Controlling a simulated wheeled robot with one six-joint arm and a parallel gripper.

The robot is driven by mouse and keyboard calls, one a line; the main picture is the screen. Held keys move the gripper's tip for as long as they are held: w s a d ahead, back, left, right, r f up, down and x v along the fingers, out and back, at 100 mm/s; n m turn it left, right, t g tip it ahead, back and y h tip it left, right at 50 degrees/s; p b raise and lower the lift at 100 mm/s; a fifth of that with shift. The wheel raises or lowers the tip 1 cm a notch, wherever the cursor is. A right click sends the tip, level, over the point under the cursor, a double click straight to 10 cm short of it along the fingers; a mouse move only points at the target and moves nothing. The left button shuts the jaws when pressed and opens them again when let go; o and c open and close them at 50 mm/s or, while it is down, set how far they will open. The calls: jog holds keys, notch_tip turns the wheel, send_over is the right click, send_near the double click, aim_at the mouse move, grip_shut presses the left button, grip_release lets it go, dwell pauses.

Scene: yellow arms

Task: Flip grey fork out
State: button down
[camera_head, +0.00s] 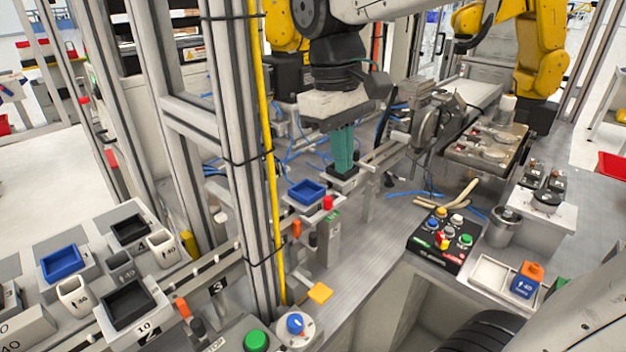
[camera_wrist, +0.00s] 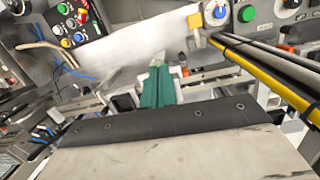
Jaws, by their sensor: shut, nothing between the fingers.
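My gripper (camera_head: 342,168) points down in the middle of the head view, its green fingers shut together and empty. Its fingertips are over or beside a small black block on the grey rail; I cannot tell whether they touch it. The green fingers (camera_wrist: 160,88) also show in the middle of the wrist view. I cannot clearly pick out the grey fork in either view; it may be hidden by the fingers or blend with the grey rail parts around them.
A blue tray (camera_head: 307,192) and a red button (camera_head: 327,202) stand just left of the fingers. An upright frame post with a yellow cable (camera_head: 268,150) rises further left. A button box (camera_head: 442,240) is at the right. Grey table (camera_head: 365,245) lies bare in front.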

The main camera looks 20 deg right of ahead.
aim_at(329, 201)
jog(key=w+a+f+n+g+h, duration=0.1)
jog(key=w+a+n, duration=0.15)
jog(key=w, duration=0.45)
jog(key=w+a+n+g+h, duration=0.1)
jog(key=w+a, duration=0.2)
jog(key=w, duration=0.5)
jog(key=x, duration=0.9)
jog(key=shift+s+a, duration=0.3)
jog(key=s+d, duration=0.2)
jog(key=s, duration=0.1)
jog(key=shift+d+f, duration=0.15)
jog(key=shift+f, duration=0.25)
jog(key=shift+s+d, duration=0.15)
jog(key=shift+s, duration=0.05)
jog(key=shift+s+d, duration=0.35)
jog(key=shift+s, duration=0.3)
jog(key=shift+s+d, duration=0.3)
jog(key=shift+s, duration=0.3)
